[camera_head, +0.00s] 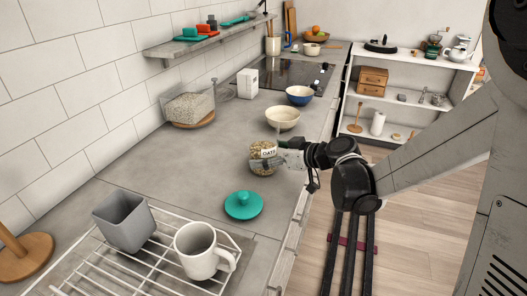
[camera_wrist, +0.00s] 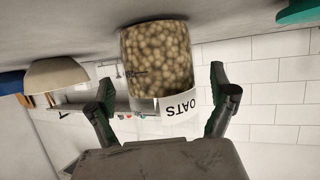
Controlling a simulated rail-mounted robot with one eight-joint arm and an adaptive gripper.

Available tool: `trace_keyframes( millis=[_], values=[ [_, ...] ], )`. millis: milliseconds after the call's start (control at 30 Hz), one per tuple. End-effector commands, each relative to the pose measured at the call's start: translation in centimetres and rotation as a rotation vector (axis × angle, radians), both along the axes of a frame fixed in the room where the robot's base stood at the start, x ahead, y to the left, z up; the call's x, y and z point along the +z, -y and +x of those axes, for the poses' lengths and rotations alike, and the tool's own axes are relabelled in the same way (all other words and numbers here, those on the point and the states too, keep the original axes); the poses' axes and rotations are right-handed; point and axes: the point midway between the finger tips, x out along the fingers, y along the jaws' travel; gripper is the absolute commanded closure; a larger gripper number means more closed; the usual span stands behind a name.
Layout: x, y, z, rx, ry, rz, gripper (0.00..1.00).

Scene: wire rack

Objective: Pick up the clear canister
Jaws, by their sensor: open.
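The clear canister (camera_head: 262,162) stands on the grey counter, filled with tan grains and bearing a white label that reads OATS. In the wrist view the canister (camera_wrist: 158,55) appears upside down, with its label between my fingers. My gripper (camera_wrist: 162,105) is open, with one finger on each side of the canister and a gap visible on both sides. In the head view my gripper (camera_head: 283,158) is at the canister's right side, and its fingertips are partly hidden.
A wire rack (camera_head: 126,262) holds a grey container (camera_head: 124,222) and a white mug (camera_head: 199,250). The counter left of the canister is clear.

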Motion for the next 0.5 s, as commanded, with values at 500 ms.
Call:
trace_keyframes(
  millis=[500],
  values=[
    [-0.9,-1.7,1.3,0.0,-0.001,0.001,0.25]
  ],
)
